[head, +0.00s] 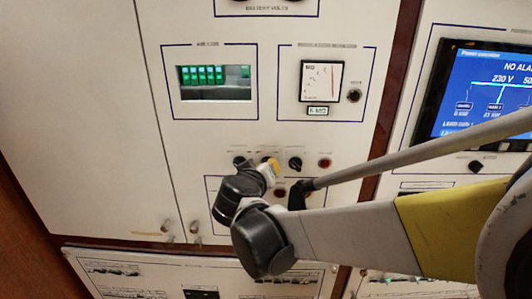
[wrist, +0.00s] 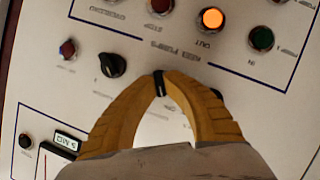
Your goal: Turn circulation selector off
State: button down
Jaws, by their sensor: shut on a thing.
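My gripper (wrist: 160,82) is shut on a small black selector knob (wrist: 159,84) on the white panel. The yellow fingers meet around the knob and hide much of it, and I cannot read its label. In the head view my gripper (head: 271,166) is at the middle of a row of selectors, and the held knob is hidden there. A second black selector (wrist: 112,65) is just left of the fingers in the wrist view; it shows right of them in the head view (head: 295,163). A third black selector (head: 239,161) is on the other side, partly behind my wrist.
A red button (head: 325,163) ends the row. A meter (head: 322,81), a breaker window (head: 215,82) and a blue screen (head: 488,95) are on the panels around.

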jog(key=shift+n+h+b, duration=0.6)
jog(key=shift+n+b, duration=0.05)
jog(key=shift+n, duration=0.45)
jog(key=c, duration=1.5)
grip_release()
jog(key=v, duration=1.2)
jog(key=shift+f, duration=0.25)
